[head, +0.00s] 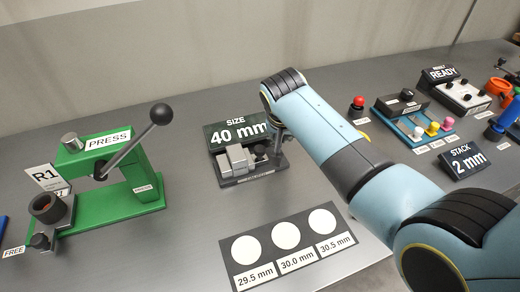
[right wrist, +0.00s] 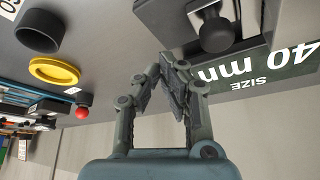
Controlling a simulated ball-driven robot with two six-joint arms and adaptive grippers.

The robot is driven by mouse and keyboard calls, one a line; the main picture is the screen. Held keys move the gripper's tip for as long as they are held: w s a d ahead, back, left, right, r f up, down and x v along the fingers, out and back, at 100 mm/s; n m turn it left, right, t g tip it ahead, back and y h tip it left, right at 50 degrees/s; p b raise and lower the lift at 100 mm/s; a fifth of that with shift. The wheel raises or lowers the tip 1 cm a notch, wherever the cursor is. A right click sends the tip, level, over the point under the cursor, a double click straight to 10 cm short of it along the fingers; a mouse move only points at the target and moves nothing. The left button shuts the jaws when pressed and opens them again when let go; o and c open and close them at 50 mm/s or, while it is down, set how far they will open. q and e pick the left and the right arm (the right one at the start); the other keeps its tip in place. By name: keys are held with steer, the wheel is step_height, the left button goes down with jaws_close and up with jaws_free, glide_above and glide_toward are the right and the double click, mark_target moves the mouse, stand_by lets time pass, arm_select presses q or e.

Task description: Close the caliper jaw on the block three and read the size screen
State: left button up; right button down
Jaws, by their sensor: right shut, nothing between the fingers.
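The caliper (head: 245,176) stands in the middle of the table with pale grey metal parts (head: 236,158) on its base. I cannot tell which of these is block three, as no number shows. The size screen (head: 238,132) behind it reads 40 mm; it shows upside down in the right wrist view (right wrist: 265,72). My right gripper (head: 278,142) is at the caliper's right end, partly hidden by my arm. In the right wrist view its fingers (right wrist: 174,72) are shut and empty, close to a black knob (right wrist: 215,32) on the caliper. My left gripper is not in view.
A green press (head: 120,190) stands at the left. At the right are a red button (head: 358,102), a blue tray (head: 415,125) and a stack screen (head: 463,160) reading 2 mm.

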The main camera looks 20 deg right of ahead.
step_height(320, 180, up, 6)
steer(key=p, duration=0.2)
steer(key=shift+p, duration=0.3)
steer(key=shift+r, duration=0.1)
